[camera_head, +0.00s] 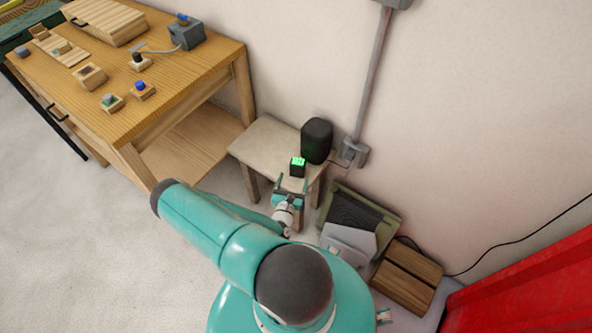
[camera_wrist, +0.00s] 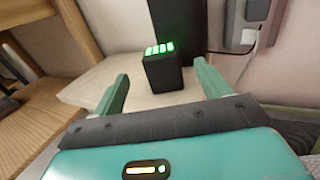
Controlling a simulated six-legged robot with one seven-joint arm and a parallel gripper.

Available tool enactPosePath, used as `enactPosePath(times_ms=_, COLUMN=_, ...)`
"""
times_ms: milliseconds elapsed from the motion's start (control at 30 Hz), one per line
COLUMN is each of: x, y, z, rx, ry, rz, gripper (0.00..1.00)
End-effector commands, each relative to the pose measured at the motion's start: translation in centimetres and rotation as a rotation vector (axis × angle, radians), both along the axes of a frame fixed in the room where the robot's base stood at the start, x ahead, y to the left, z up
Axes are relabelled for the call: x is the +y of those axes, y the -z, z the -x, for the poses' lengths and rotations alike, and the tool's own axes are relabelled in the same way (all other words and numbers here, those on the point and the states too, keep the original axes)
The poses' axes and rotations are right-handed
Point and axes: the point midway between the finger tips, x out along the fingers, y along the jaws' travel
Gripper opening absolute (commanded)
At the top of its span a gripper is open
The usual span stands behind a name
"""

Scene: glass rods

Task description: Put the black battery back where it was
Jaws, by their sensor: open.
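The black battery (camera_head: 298,170) stands upright on a small wooden stool (camera_head: 262,138), with bright green lit bars on its top. It also shows in the wrist view (camera_wrist: 165,75), just beyond and between the fingertips. My gripper (camera_head: 291,188) is open and empty, with its teal fingers apart on either side of the line to the battery. In the wrist view the gripper (camera_wrist: 160,88) points at the battery, and a gap shows between each finger and its sides. I cannot tell whether the fingers reach alongside it.
A black speaker-like object (camera_head: 317,140) stands behind the battery on the stool. A wooden workbench (camera_head: 190,85) with several small blocks and a grey box (camera_head: 187,34) is at upper left. A green crate (camera_head: 380,205) and a wooden box (camera_head: 407,275) stand right of the stool.

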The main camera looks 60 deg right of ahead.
Motion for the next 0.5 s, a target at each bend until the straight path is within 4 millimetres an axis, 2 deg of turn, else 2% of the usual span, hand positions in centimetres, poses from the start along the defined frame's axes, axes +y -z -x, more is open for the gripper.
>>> enactPosePath(times_ms=100, x=2.1, y=0.0, z=0.5, rx=0.001, ry=-0.001, rz=-0.001, gripper=0.76)
enactPosePath(times_ms=200, x=3.2, y=0.0, z=0.7, rx=0.000, ry=-0.001, rz=-0.001, gripper=0.76)
enactPosePath(times_ms=500, x=3.9, y=0.0, z=1.0, rx=0.000, ry=0.001, rz=0.001, gripper=0.76)
